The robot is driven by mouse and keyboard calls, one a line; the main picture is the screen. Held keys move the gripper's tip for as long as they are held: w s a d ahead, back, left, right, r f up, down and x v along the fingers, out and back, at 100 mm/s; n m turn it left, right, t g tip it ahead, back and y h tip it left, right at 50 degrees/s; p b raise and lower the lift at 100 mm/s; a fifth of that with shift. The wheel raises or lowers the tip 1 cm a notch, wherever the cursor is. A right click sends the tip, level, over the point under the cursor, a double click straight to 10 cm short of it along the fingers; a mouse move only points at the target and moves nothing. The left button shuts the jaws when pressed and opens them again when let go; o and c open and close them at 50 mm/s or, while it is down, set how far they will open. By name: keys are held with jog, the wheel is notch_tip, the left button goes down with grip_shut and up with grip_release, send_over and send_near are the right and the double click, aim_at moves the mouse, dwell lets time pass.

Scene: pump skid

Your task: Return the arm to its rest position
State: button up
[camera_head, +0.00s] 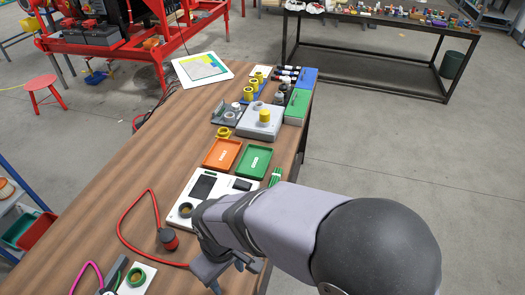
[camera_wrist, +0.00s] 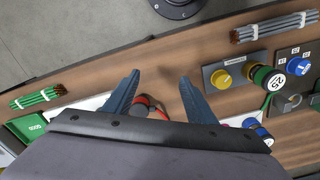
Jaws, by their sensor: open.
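My gripper (camera_wrist: 159,77) is open in the wrist view, its two blue-grey fingers apart with nothing held between them. In the head view my arm reaches in from the lower right, and my gripper (camera_head: 232,278) is over the near right part of the wooden table (camera_head: 108,190). A red and black knob-like piece (camera_wrist: 143,103) shows beyond the fingers in the wrist view, apart from them. It appears to be the red piece (camera_head: 168,240) on a red cable in the head view. Part of the white device (camera_head: 205,187) is hidden behind my arm.
An orange tray (camera_head: 221,153) and a green tray (camera_head: 250,161) lie beyond the white device. A grey box (camera_head: 258,125) with a yellow-topped part stands farther back. The wrist view shows a yellow knob (camera_wrist: 222,78) and a blue knob (camera_wrist: 297,66) at right. The table's left side is largely clear.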

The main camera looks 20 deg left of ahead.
jog(key=w+d+r+m, duration=0.1)
jog(key=w+d+m, duration=0.2)
jog(key=w+d, duration=0.4)
jog(key=s+d+r+m, duration=0.1)
jog(key=d+m, duration=0.9)
jog(key=d, duration=1.5)
jog(key=shift+s+r, duration=0.35)
jog(key=shift+s, duration=0.05)
